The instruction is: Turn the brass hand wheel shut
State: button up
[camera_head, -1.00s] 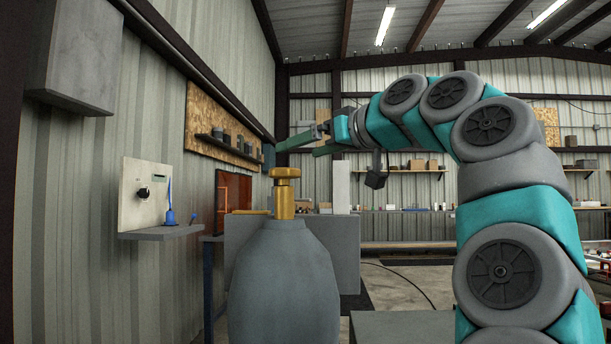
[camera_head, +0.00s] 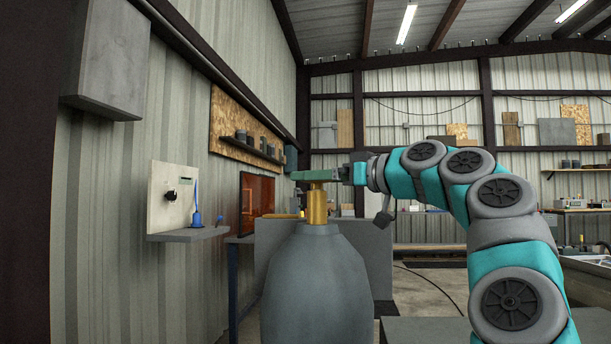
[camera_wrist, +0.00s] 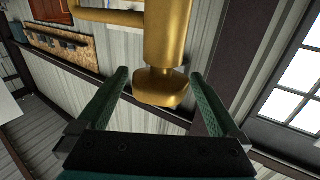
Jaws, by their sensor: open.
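A grey gas cylinder (camera_head: 316,285) stands upright in the head view, with a brass valve body (camera_head: 317,208) on top. The brass hand wheel (camera_wrist: 162,92) shows in the wrist view as a rounded knob on the end of the valve body, which also shows there (camera_wrist: 167,35). My gripper (camera_head: 298,177) is open and level with the wheel, its green fingers hiding most of the wheel in the head view. In the wrist view my gripper (camera_wrist: 161,76) has a finger on each side of the wheel, with a visible gap on both sides.
A small wall shelf (camera_head: 190,234) with a panel and a blue item stands to the left. A grey box (camera_head: 100,65) hangs on the wall above it. A grey block (camera_head: 378,260) stands behind the cylinder.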

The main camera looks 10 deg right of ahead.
jog(key=x, duration=0.3)
jog(key=shift+w+a+p, duration=0.15)
jog(key=shift+p, duration=0.15)
jog(key=c, duration=1.2)
jog(key=shift+o, duration=0.2)
jog(key=b, duration=0.1)
jog(key=m+t+h+b, duration=0.1)
jog(key=b, duration=0.1)
jog(key=shift+d+f+h, duration=0.2)
jog(key=shift+f+h, duration=0.1)
jog(key=shift+f, duration=0.05)
jog(key=shift+w+d+r+m+t+h+b, duration=0.1)
jog(key=shift+r+m+t+h+b, duration=0.05)
jog(key=shift+m+t+h+b, duration=0.4)
jog(key=shift+w+d+r+m+t+h+b, duration=0.15)
jog(key=shift+m+t+h+b, duration=0.2)
jog(key=shift+m+h, duration=0.3)
jog(key=o, duration=1.2)
jog(key=shift+c, duration=0.2)
